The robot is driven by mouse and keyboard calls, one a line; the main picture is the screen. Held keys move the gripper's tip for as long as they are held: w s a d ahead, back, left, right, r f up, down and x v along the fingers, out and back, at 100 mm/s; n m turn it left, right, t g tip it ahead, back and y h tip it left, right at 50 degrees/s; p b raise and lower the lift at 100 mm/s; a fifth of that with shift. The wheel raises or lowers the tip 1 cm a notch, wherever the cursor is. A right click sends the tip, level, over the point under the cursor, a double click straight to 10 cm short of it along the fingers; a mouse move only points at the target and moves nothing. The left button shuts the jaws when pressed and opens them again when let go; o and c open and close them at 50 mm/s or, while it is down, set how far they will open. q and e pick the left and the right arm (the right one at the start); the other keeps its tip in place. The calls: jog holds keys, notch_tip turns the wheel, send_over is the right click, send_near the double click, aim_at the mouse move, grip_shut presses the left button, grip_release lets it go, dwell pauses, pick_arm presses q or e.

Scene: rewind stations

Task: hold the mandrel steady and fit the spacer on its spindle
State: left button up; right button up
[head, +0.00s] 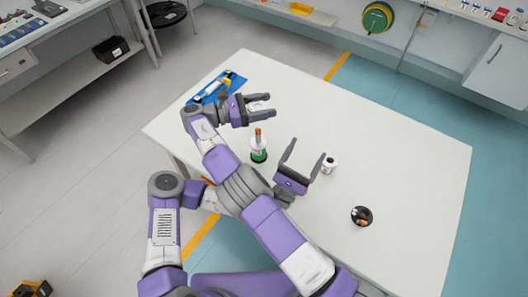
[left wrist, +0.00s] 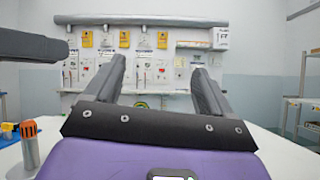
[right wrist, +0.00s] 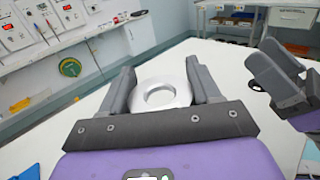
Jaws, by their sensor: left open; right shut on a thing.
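The mandrel (head: 258,155) stands upright on the white table, with a green and white base and an orange-tipped spindle. Its orange tip also shows at the lower left of the left wrist view (left wrist: 29,130). My right gripper (head: 270,105) is shut on the spacer, a white ring (right wrist: 160,95) seen between its fingers in the right wrist view. It holds the ring above the table, beyond the mandrel in the head view. My left gripper (head: 306,150) is open and empty, to the right of the mandrel and apart from it.
A small white spool (head: 329,165) stands just right of my left gripper. A black round dish (head: 361,216) with an orange piece sits further right. A blue tray (head: 216,88) with items lies at the table's far left. The table's right side (head: 420,160) is clear.

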aim_at(260, 155)
pick_arm(q)
jog(key=w+a+f+n+g+y, duration=0.1)
jog(key=w+a+f+n+y, duration=0.4)
jog(key=y, duration=0.4)
jog(key=w+a+f+n+g+y, duration=0.1)
jog(key=w+a+f+n+y, duration=0.25)
jog(key=a+n+y, duration=0.45)
jog(key=f, duration=0.3)
jog(key=d+f+m+y, duration=0.1)
jog(key=f, duration=0.2)
jog(key=s+f+y, duration=0.1)
jog(key=f, duration=0.2)
jog(key=shift+d+f+g, duration=0.2)
jog(key=shift+d+g, duration=0.2)
jog(key=x, duration=0.7)
jog(key=shift+w+r, duration=0.2)
jog(key=shift+w, duration=0.05)
